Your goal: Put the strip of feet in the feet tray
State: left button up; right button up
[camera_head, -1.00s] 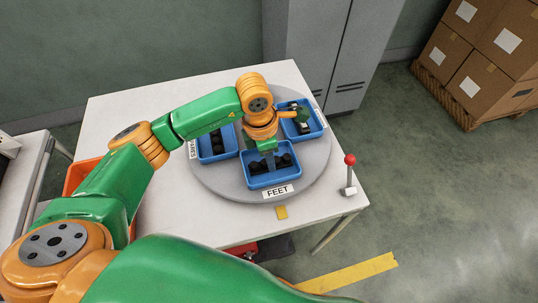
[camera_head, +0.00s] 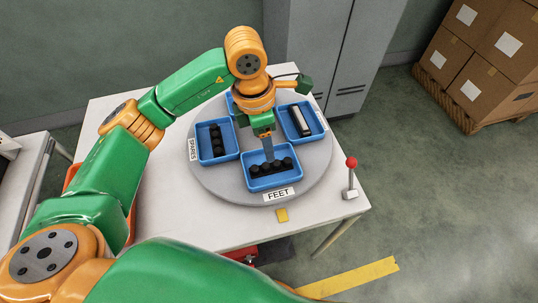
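The strip of feet (camera_head: 271,168), dark with several rounded knobs, lies in the blue feet tray (camera_head: 273,184), which has a FEET label at its front. My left gripper (camera_head: 268,158) points down over this tray from behind. Its grey fingers reach close to the strip's middle and hide part of it. From this angle the gap between the fingers does not show, nor whether they touch the strip. My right gripper is out of view.
The trays stand on a round grey turntable (camera_head: 315,178) on a white table. The spares tray (camera_head: 219,158) holds dark round pieces. The right tray (camera_head: 304,138) holds a pale and dark bar. A red-knobbed lever (camera_head: 351,177) stands at the table's right edge.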

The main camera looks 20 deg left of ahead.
pick_arm(q)
jog(key=r, duration=0.4)
jog(key=shift+s+a+r, duration=0.2)
